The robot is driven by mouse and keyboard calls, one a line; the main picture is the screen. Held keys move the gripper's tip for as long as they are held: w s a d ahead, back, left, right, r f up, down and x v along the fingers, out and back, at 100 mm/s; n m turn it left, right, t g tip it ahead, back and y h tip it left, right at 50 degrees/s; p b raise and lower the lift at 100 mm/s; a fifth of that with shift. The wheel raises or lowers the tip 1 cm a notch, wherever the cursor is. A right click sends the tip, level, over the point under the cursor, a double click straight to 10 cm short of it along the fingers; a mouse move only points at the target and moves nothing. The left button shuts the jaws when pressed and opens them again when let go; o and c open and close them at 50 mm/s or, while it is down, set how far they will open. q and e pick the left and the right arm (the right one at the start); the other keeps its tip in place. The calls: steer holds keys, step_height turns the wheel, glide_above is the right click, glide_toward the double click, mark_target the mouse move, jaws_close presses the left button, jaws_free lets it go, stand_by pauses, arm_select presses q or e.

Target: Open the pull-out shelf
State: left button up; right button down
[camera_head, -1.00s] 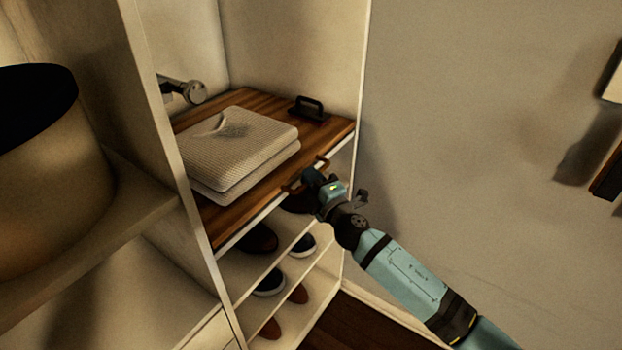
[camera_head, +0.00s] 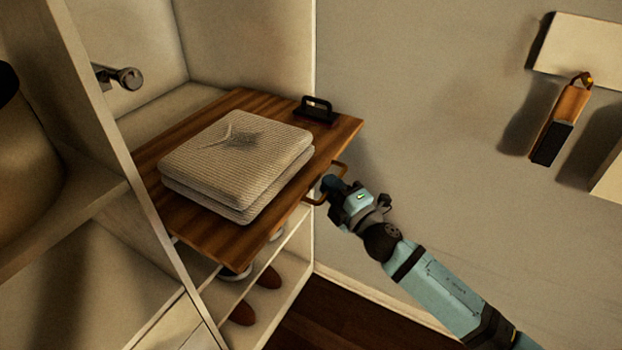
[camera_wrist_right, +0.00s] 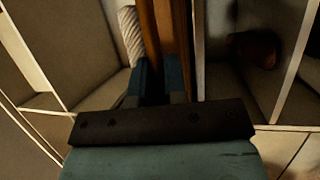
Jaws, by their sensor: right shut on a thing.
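The pull-out shelf (camera_head: 245,245) is a brown wooden board that sticks out of the white closet in the head view. A folded knit garment (camera_head: 235,160) lies on it, and a dark handle-like piece (camera_head: 314,108) stands at its back right corner. A bronze handle (camera_head: 340,168) is on its front edge. My right gripper (camera_head: 328,184) is shut on this handle. The right wrist view shows the gripper fingers (camera_wrist_right: 160,85) against the wooden edge (camera_wrist_right: 158,35); the grip itself is partly hidden. My left gripper is not in view.
Shoes (camera_head: 268,278) stand on white racks below the shelf. A closet divider (camera_head: 125,170) runs along the left, with a dark-topped round container (camera_head: 25,170) beyond it. The wall right of the closet is bare up to hanging items (camera_head: 560,120).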

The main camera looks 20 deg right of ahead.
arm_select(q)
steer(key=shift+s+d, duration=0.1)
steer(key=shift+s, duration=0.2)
arm_select(e)
steer(key=s+d, duration=0.1)
steer(key=s, duration=0.1)
steer(key=s+d, duration=0.2)
steer(key=shift+s+d, duration=0.3)
steer(key=shift+s, duration=0.1)
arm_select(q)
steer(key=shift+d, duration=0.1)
arm_select(e)
steer(key=c, duration=1.2)
jaws_free()
arm_select(q)
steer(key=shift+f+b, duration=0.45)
steer(key=shift+b, duration=0.75)
arm_select(e)
steer(key=v, duration=1.3)
steer(key=shift+s+d, duration=0.15)
steer(key=shift+s, duration=0.25)
